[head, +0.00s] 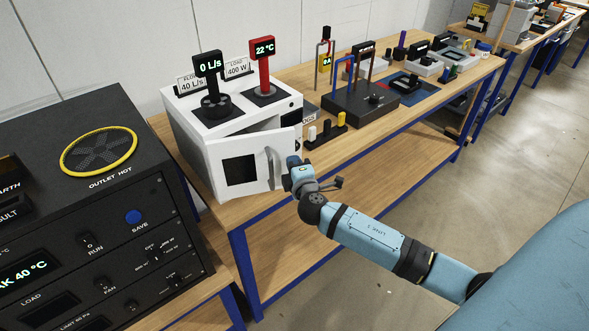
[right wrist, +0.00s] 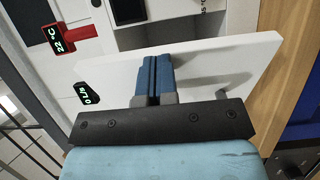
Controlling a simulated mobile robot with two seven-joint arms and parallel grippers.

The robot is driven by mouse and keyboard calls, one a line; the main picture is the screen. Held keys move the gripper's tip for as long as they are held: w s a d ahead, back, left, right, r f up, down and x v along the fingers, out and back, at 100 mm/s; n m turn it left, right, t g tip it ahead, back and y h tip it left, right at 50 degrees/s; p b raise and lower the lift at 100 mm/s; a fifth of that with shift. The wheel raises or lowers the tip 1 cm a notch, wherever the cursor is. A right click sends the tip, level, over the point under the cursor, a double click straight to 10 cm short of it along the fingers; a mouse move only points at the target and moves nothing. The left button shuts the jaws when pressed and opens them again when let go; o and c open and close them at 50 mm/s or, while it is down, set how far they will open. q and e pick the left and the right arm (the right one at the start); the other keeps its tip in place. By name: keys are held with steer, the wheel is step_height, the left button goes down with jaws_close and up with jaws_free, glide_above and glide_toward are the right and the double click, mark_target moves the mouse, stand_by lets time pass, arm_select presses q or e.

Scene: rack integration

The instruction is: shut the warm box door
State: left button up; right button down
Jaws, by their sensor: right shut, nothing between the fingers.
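The warm box (head: 222,128) is a white box on the wooden bench, with displays on its top. Its white door (head: 212,176), with a dark window and a grey handle (head: 270,168), stands partly open, its handle side swung out from the front. My right gripper (head: 292,161) is at the door's handle-side edge. In the right wrist view, its blue fingers (right wrist: 155,70) are shut and empty, overlapping the white door panel (right wrist: 110,82); I cannot tell whether they touch it. My left gripper is not in view.
A dark rack unit (head: 60,210) with a yellow-ringed outlet stands at left. Open floor lies at the right.

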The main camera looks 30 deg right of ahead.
steer(key=w+n+y, duration=0.1)
steer(key=w, duration=0.1)
steer(key=w+d+n+y+b, duration=0.1)
steer(key=w+y, duration=0.1)
steer(key=w+d+n+y+b, duration=0.1)
steer(key=w+y, duration=0.1)
steer(key=w, duration=0.1)
steer(key=shift+t, duration=0.4)
steer(key=shift+s+d, duration=0.1)
